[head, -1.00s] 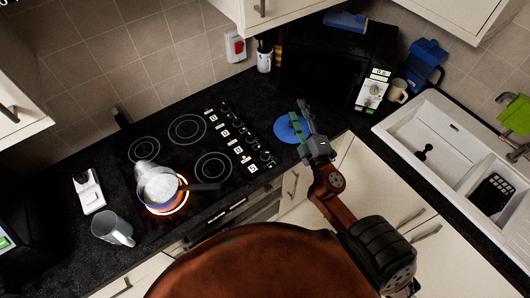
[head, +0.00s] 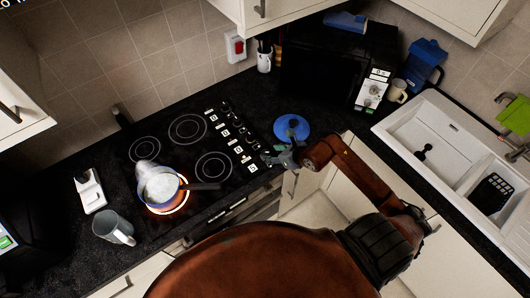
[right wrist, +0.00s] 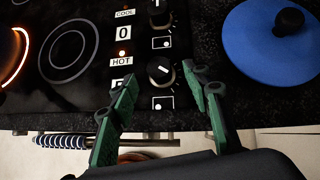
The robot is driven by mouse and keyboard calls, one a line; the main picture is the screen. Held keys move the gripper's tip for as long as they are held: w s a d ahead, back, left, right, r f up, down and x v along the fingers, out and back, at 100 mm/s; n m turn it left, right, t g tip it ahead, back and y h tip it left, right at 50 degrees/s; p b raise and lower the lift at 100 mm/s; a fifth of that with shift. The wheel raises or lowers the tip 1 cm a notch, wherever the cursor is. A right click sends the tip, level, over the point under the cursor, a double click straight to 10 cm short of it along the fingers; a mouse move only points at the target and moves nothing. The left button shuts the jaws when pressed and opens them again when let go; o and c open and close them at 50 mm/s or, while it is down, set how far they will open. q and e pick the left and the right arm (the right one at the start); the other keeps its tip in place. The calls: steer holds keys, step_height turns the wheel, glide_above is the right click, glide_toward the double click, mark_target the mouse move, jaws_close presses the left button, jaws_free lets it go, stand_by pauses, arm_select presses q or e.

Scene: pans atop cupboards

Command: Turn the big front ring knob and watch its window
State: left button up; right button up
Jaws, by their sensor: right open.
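The front knob (right wrist: 160,72) is black with a white pointer mark, at the hob's right front corner. My right gripper (head: 270,156) is open; in the right wrist view its green fingertips (right wrist: 159,76) stand on either side of this knob, and I cannot tell whether they touch it. The knob's white window (right wrist: 121,82) is mostly hidden behind the left finger, so its character is unreadable. Above it are a HOT label (right wrist: 122,61) with a lit red lamp and another window (right wrist: 124,31) reading 0. My left gripper is not in view.
A saucepan (head: 161,186) with white contents sits on a glowing ring, its handle pointing right. A blue round lid (head: 291,126) with a dark knob lies right of the hob. A metal jug (head: 113,228) stands at the front left. The microwave (head: 340,65) stands behind.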

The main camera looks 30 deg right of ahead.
mark_target(266, 153)
steer(key=x, duration=0.5)
steer(key=shift+w+a+f, duration=0.1)
steer(key=shift+w+f, duration=0.1)
steer(key=shift+f, duration=0.1)
steer(key=shift+c, duration=0.3)
steer(key=c, duration=1.1)
